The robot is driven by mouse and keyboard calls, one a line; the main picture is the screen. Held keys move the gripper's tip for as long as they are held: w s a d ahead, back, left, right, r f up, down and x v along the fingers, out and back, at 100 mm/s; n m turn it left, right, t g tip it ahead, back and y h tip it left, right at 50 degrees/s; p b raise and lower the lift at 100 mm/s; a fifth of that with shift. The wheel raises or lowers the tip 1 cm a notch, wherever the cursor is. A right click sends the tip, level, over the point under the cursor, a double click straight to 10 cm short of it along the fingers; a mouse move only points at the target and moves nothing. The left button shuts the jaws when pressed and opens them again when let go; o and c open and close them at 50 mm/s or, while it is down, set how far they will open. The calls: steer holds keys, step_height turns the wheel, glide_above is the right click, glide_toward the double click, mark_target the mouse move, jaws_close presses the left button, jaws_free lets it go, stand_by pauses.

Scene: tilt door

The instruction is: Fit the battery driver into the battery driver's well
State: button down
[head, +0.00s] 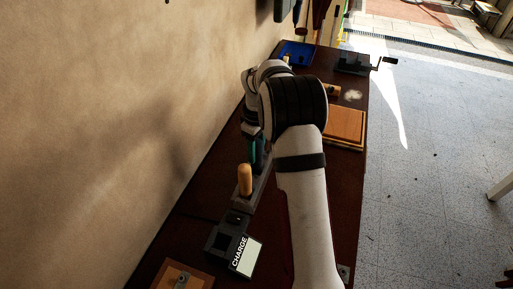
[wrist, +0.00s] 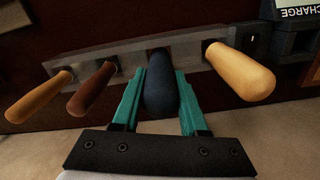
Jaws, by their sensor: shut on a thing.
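My gripper (wrist: 160,88), with teal fingers, is shut on a dark blue handle (wrist: 160,95) in the wrist view. The handle stands at a grey rack (wrist: 115,68), and its lower end is hidden there. I cannot tell from its grip alone whether it is the battery driver. In the head view my gripper (head: 252,150) is at the rack, mostly hidden by my arm. A dark block (head: 225,240) with a square opening, likely the battery driver's well, sits beside a CHARGE label (head: 245,256). The block also shows partly at the wrist view's right edge (wrist: 285,38).
A yellow-orange handle (wrist: 240,70) stands close right of my gripper; brown (wrist: 92,90) and tan (wrist: 40,95) handles stand left. A wall (head: 120,120) runs along the bench's left. An orange board (head: 345,126), blue tray (head: 297,52) and vise (head: 354,63) lie farther back.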

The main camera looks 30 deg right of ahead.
steer(key=shift+f, duration=0.25)
steer(key=shift+c, duration=1.8)
jaws_free()
step_height(320, 180, up, 16)
steer(key=shift+f, duration=0.1)
